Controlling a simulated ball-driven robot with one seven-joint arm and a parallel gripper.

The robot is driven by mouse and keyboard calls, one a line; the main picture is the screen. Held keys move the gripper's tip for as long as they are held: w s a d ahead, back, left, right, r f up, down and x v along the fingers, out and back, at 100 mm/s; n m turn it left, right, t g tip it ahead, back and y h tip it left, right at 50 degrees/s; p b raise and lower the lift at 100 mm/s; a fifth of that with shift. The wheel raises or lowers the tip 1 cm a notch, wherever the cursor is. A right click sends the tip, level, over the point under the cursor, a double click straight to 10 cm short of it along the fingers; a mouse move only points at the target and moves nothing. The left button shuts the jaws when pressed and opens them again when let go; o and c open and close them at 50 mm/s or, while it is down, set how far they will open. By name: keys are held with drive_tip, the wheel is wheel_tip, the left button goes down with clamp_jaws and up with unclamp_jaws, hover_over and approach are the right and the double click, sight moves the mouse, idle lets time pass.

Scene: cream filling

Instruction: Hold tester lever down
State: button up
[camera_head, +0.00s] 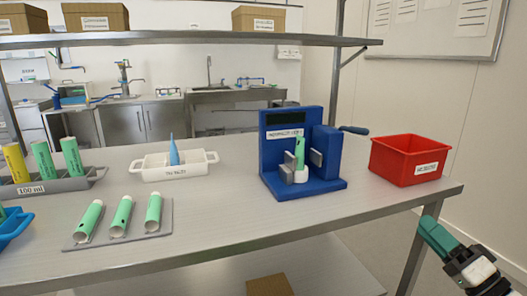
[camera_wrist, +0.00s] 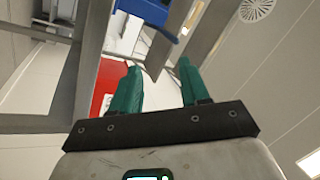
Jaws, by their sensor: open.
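The blue tester (camera_head: 268,160) stands on the table right of centre. Its dark blue lever (camera_head: 353,130) sticks out to the right from the top of its side block. A green tube (camera_head: 300,152) stands upright in a white holder (camera_head: 301,174) between the grey plates of the tester. My gripper (camera_head: 436,236) is at the lower right, beyond the table's right end and lower than the lever, apart from it. In the wrist view its green fingers (camera_wrist: 158,66) are spread with nothing between them. A blue part (camera_wrist: 150,12), apparently the tester, shows at the top there.
A red bin (camera_head: 408,160) stands between the tester and the table's right end; it also shows in the wrist view (camera_wrist: 106,85). A shelf (camera_head: 190,41) spans above the table. Tubes lie on a grey tray (camera_head: 100,238); a white tray (camera_head: 190,172) holds a blue nozzle.

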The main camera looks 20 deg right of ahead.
drive_tip(key=s+a+f+n+g+y, duration=0.1)
drive_tip(key=a+f+n+g, duration=0.1)
drive_tip(key=a+f+g, duration=0.5)
drive_tip(key=a+f+n+g, duration=0.15)
drive_tip(key=a+f, duration=0.25)
drive_tip(key=f, duration=0.6)
drive_tip(key=s+a+f+n+g+h, duration=0.1)
drive_tip(key=s+a+f+n+g, duration=0.1)
drive_tip(key=s+a+f+g, duration=0.35)
drive_tip(key=s+a+f+n+g+h, duration=0.1)
drive_tip(key=s+a+f+g, duration=0.1)
drive_tip(key=s+f, duration=0.65)
drive_tip(key=s+d+f+n+g+h+p, duration=0.1)
drive_tip(key=s+g+h, duration=0.1)
drive_tip(key=s, duration=0.3)
drive_tip(key=s+f+n+g+h, duration=0.1)
drive_tip(key=s+g, duration=0.2)
drive_tip(key=s, duration=0.2)
wheel_tip(320, 180, up, 18)
drive_tip(key=p, duration=1.8)
drive_tip(key=shift+d+r+p, duration=0.15)
drive_tip(key=shift+p, duration=0.15)
drive_tip(key=shift+m, duration=0.25)
